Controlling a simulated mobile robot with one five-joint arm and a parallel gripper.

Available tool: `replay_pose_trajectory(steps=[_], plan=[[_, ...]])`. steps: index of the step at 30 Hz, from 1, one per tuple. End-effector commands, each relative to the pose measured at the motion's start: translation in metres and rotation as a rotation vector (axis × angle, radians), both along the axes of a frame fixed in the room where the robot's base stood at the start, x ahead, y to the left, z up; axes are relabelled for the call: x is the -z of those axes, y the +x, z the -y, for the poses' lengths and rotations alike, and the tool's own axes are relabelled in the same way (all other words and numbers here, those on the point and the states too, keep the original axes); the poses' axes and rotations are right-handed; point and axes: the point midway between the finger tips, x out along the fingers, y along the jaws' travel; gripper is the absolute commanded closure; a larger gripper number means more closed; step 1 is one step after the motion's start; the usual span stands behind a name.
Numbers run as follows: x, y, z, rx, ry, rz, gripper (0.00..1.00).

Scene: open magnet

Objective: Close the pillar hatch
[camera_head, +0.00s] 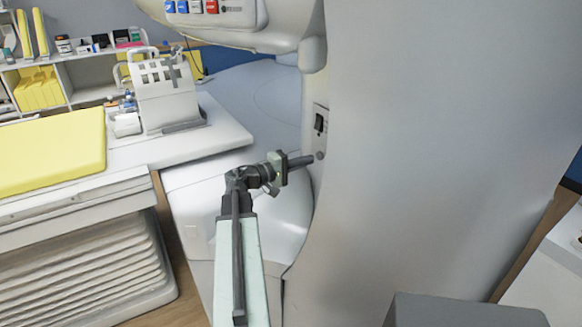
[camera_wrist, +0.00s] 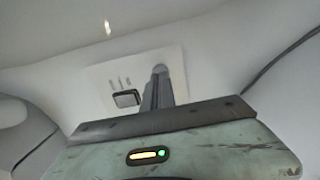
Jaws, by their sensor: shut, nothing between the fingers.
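A pale rectangular panel (camera_head: 321,128) with a black switch is set in the side of the white pillar (camera_head: 430,150). It is the only hatch-like part in view; I cannot tell whether it is a hatch door or an opened recess. In the wrist view the panel (camera_wrist: 108,80) shows a dark square switch (camera_wrist: 126,98) and small marks above it. Contact is unclear. In the wrist view my gripper (camera_wrist: 160,72) covers part of the panel's right side.
A white counter (camera_head: 215,135) with a yellow pad (camera_head: 50,155) and a white holder (camera_head: 168,95) stands at left. Shelves are behind it. The machine's rounded white base (camera_head: 290,215) lies below my gripper. A grey box (camera_head: 465,312) is at the bottom right.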

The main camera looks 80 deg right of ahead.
Motion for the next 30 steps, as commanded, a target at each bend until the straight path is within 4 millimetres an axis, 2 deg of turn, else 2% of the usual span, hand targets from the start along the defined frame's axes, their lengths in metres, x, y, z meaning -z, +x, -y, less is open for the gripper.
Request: replay_pose_trajectory(steps=[6, 17, 24, 30], plan=[[0.0, -0.013, 0.013, 0.0, 0.0, 0.0, 1.0], [0.0, -0.015, 0.013, -0.001, 0.0, 0.0, 1.0], [0.0, -0.039, 0.019, -0.001, 0.0, 0.0, 1.0], [0.0, -0.04, 0.019, -0.001, -0.001, -0.001, 1.0]])
